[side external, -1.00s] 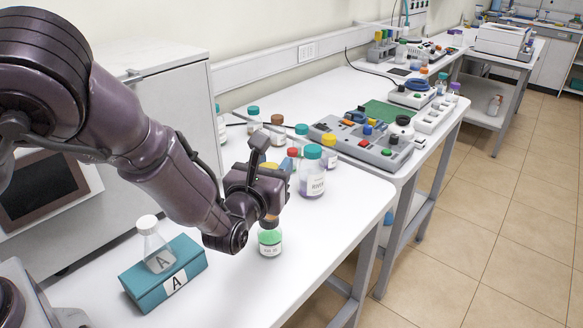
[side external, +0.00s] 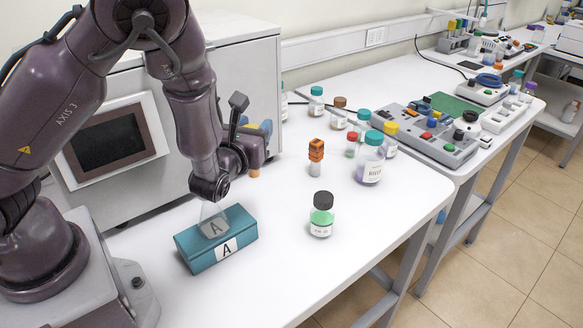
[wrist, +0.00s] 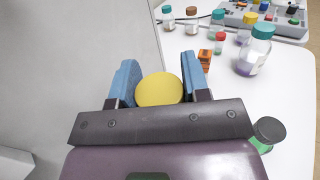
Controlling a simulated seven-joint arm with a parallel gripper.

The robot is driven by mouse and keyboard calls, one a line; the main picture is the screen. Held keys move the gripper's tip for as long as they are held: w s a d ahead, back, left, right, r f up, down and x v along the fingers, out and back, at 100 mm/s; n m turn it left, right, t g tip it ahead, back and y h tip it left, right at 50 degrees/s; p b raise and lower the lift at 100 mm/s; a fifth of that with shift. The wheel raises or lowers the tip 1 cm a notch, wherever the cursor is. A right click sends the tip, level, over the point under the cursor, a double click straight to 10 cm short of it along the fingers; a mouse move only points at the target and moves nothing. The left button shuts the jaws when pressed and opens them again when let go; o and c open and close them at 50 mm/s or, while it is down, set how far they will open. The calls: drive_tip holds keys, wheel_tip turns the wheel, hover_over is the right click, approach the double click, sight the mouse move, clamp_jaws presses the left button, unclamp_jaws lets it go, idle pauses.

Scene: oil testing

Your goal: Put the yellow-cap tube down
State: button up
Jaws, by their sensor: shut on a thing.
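The yellow-cap tube shows its round yellow cap (wrist: 159,90) between the two blue fingers of my gripper (wrist: 157,84) in the wrist view. My gripper is shut on it. In the side view my gripper (side external: 257,130) is above the white bench, behind and to the right of the teal block. Most of the tube is hidden behind the wrist. A small orange-brown part (side external: 254,173) shows below the gripper; I cannot tell whether it is the tube's lower end or whether it touches the bench.
The teal block (side external: 192,257) labelled A holds a clear flask (side external: 212,222) close to my wrist. A black-capped green bottle (side external: 321,216), an orange-topped vial (side external: 316,157) and a teal-capped bottle (side external: 370,160) stand to the right. A grey cabinet (side external: 240,75) stands behind.

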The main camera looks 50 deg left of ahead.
drive_tip(key=w+a+f, duration=0.1)
drive_tip(key=w+f, duration=0.9)
drive_tip(key=f, duration=0.1)
drive_tip(key=shift+w+a+f, duration=0.2)
drive_tip(key=shift+w+f, duration=0.05)
drive_tip(key=o, duration=0.9)
drive_tip(key=shift+f, duration=0.15)
drive_tip(key=shift+o, duration=0.2)
